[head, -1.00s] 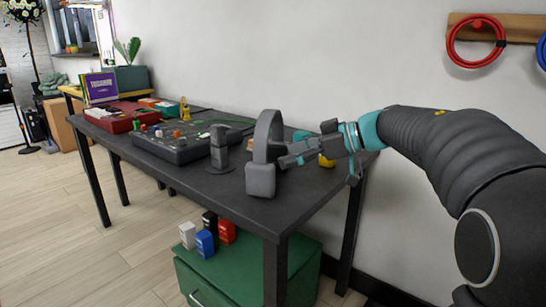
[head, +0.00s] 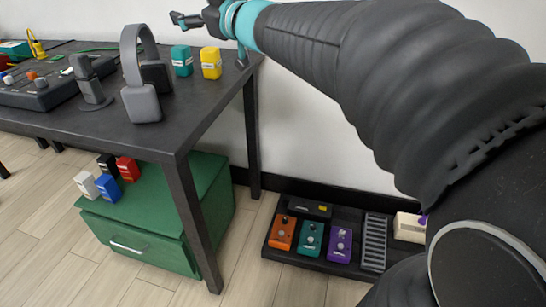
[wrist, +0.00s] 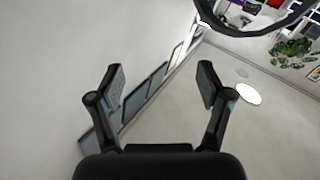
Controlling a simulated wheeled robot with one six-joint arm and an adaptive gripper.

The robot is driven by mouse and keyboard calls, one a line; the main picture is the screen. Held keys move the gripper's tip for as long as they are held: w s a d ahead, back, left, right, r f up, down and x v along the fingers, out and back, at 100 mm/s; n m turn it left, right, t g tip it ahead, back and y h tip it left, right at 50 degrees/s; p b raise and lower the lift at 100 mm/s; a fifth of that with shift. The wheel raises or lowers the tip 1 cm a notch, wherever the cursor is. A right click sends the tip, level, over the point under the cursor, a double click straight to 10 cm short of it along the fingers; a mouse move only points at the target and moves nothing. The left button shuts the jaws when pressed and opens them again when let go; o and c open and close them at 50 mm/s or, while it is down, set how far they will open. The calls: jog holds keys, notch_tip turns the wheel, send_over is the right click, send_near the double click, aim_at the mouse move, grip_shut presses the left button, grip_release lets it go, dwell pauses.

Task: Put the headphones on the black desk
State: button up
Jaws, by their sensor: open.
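The grey headphones (head: 143,75) stand upright on the black desk (head: 165,122), near its right end, with the band up and the ear cups on the top. My gripper (head: 176,20) is at the top of the head view, up and to the right of the headphones, open and apart from them. In the wrist view my gripper (wrist: 160,82) has its fingers spread with nothing between them. The headphones cannot be made out for sure in the wrist view.
A dark microphone (head: 88,82) and mixer (head: 45,92) stand left of the headphones. A teal box (head: 181,61) and yellow box (head: 211,63) stand to the right. Below are a green cabinet (head: 150,225) with small boxes and a pedal board (head: 340,270). Bare desk lies in front.

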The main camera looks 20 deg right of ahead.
jog(key=s+d+f+m+g+h, duration=0.4)
jog(key=s+d+f+m+h, duration=0.5)
jog(key=s+f, duration=0.4)
jog(key=s+a+f+g, duration=0.2)
jog(key=s+f+g, duration=0.1)
jog(key=s+f, duration=0.5)
jog(key=s+a+f+n+g+y, duration=0.1)
jog(key=s+a+f+g, duration=0.1)
jog(key=s+f+g, duration=0.2)
jog(key=s+f, duration=0.3)
jog(key=s, duration=0.2)
jog(key=shift+s+a+f+y, duration=0.15)
jog(key=shift+s+f+y, duration=0.15)
jog(key=shift+f, duration=0.1)
jog(key=shift+w, duration=0.1)
